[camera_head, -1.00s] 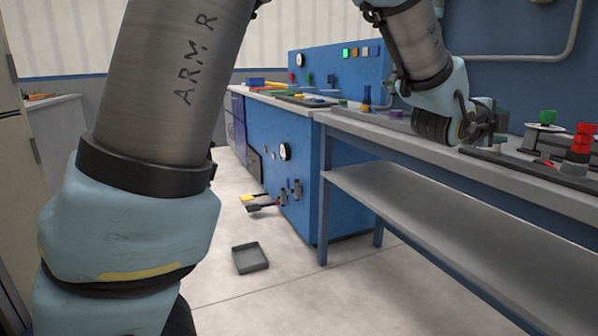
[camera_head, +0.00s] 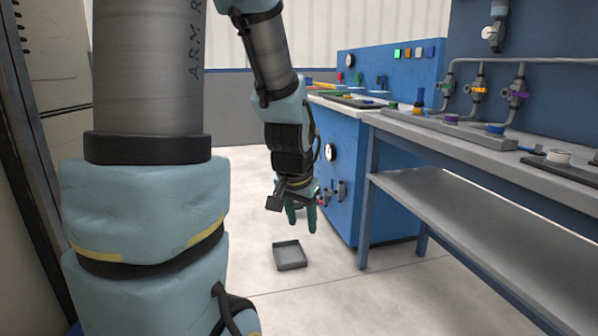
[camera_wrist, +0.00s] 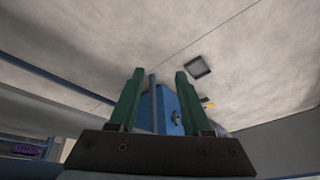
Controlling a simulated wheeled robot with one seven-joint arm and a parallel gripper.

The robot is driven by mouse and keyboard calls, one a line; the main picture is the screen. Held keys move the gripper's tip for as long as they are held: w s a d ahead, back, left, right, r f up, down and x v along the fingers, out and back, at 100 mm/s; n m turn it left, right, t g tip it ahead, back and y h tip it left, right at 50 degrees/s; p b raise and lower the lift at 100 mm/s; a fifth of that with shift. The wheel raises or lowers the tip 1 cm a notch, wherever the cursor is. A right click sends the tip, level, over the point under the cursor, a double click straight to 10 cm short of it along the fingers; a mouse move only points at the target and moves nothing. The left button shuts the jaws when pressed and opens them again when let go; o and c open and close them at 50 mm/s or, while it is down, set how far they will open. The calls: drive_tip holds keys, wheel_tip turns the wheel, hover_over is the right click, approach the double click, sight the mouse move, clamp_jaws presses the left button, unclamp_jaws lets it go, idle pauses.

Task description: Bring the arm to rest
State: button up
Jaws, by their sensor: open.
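My gripper (camera_head: 301,220) hangs pointing down in the head view, left of the blue cabinet and above the floor. Its two green fingers are apart with nothing between them. In the wrist view my gripper (camera_wrist: 156,92) also shows open and empty, with the floor and a blue cabinet beyond the fingers. My upper arm fills the left of the head view, and the forearm slopes down from the top middle.
A grey workbench (camera_head: 440,142) with a lower shelf runs along the right, with pipe fittings and valves on and above it. The blue cabinet (camera_head: 340,150) stands behind. A shallow grey tray (camera_head: 290,256) lies on the floor, also in the wrist view (camera_wrist: 198,67). Floor around it is clear.

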drive_tip(key=s+a+f+n+g+y, duration=0.1)
drive_tip(key=s+a+f+n+g, duration=0.1)
drive_tip(key=s+a+n, duration=0.4)
wheel_tip(320, 180, up, 28)
drive_tip(key=a+m+p, duration=0.1)
drive_tip(key=p, duration=2.7)
drive_tip(key=shift+s+a, duration=0.15)
drive_tip(key=shift+s, duration=0.2)
